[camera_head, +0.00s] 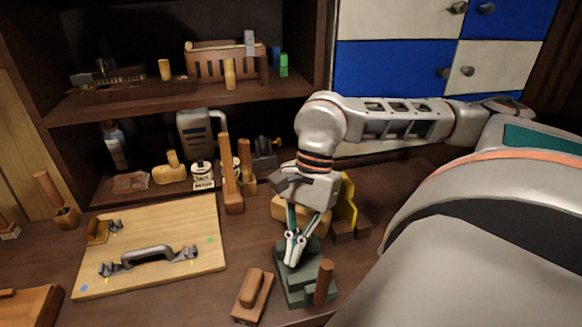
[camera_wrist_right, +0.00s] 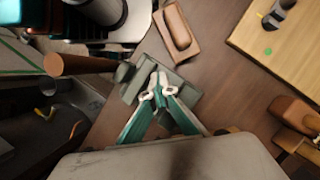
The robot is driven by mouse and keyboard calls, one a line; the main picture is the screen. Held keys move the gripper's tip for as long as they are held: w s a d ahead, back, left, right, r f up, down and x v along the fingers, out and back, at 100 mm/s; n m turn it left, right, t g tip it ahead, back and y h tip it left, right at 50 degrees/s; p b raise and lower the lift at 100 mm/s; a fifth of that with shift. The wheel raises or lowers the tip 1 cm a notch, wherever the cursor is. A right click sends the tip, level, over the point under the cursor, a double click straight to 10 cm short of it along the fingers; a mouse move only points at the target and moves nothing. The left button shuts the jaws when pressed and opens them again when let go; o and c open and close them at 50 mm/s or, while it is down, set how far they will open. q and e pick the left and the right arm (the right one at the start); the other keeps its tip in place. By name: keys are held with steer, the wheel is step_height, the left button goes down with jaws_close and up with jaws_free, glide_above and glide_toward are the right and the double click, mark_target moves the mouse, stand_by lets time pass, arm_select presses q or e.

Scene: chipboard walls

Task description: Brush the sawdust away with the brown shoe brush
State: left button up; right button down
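My right gripper (camera_head: 293,248) reaches down from the back right, its fingertips close together over a dark green block-like tool (camera_head: 295,285) with a brown peg. In the right wrist view my right gripper (camera_wrist_right: 160,84) shows its fingers meeting in a V with nothing visible between them. I cannot tell whether it touches the green tool. A brown wooden block with a rounded grip (camera_head: 252,295), perhaps the shoe brush, lies left of the green tool; it also shows in the right wrist view (camera_wrist_right: 177,27). I cannot make out sawdust. My left gripper is not in view.
A light wooden board (camera_head: 200,225) with a metal handle lies at the left. Wooden-handled tools (camera_head: 225,170) stand upright behind it. A yellow-edged item (camera_head: 348,200) is beside my right wrist. Shelves (camera_head: 130,100) hold small tools behind. Some bare bench lies between board and block.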

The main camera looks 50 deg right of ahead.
steer(key=shift+a+r, duration=0.1)
steer(key=shift+r, duration=0.25)
steer(key=shift+w+a, duration=0.1)
steer(key=shift+w, duration=0.05)
steer(key=shift+r+p, duration=0.95)
steer(key=shift+r, duration=0.55)
